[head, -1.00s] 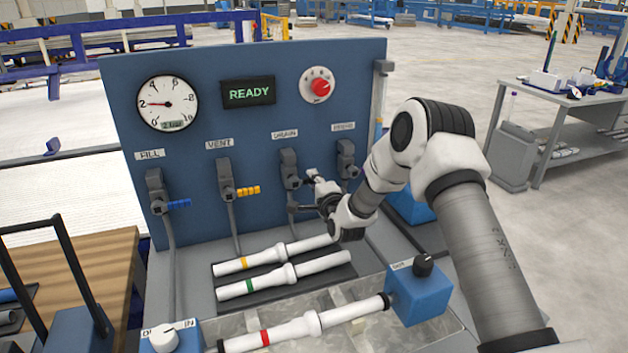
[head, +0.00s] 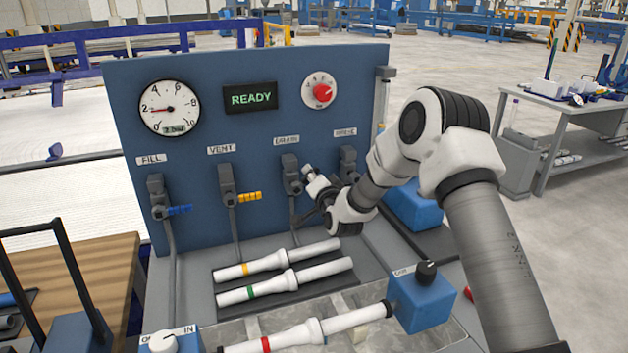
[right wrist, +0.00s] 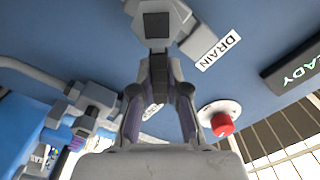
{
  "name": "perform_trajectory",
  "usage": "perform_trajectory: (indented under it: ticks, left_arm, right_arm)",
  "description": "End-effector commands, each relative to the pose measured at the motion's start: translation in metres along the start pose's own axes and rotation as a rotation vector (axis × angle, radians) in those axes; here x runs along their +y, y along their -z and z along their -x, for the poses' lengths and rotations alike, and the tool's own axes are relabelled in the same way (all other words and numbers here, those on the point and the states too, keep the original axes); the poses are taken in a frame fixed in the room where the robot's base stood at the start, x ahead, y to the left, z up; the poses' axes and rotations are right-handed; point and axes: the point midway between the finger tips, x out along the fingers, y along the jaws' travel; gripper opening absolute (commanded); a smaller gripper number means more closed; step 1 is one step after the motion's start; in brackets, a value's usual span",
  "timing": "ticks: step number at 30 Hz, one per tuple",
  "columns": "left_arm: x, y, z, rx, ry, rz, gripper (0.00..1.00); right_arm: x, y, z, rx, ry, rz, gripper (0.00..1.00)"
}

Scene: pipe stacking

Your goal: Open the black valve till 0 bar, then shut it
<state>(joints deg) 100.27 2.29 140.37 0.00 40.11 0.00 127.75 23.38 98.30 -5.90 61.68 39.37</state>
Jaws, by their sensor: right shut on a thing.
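The DRAIN valve (head: 291,172) is a dark grey body on the blue panel, under its label. It also shows at the top of the right wrist view (right wrist: 157,25). My right gripper (head: 308,176) is at this valve, shut on its black handle, which the fingers mostly hide. In the right wrist view my two fingers (right wrist: 158,88) close in just below the valve body. The round pressure gauge (head: 169,107) has a red needle pointing left, close to the 2 mark. My left gripper is not in view.
The FILL valve (head: 157,196) with a blue handle and the VENT valve (head: 228,184) with a yellow handle are to the left. Another valve (head: 347,163) is close on the right. A screen (head: 250,97) reads READY. White pipes (head: 290,281) lie in front below.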

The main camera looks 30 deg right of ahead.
Motion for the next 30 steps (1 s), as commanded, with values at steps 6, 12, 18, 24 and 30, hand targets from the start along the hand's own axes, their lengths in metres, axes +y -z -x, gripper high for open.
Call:
perform_trajectory:
  ticks: [6,12,18,24,30]
  left_arm:
    - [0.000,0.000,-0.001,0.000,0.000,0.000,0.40]
    - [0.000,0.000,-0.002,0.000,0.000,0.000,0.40]
    - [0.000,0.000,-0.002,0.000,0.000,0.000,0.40]
    - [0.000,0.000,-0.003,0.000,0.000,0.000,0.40]
    - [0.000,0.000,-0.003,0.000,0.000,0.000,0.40]
  right_arm:
    - [-0.012,-0.001,0.000,0.001,0.002,0.203,0.00]
    - [-0.022,-0.004,-0.001,0.002,0.003,0.393,0.00]
    - [-0.031,-0.008,-0.001,0.003,0.003,0.577,0.00]
    - [-0.038,-0.013,-0.001,0.004,0.002,0.730,0.00]
    - [-0.042,-0.017,-0.001,0.004,0.002,0.836,0.00]
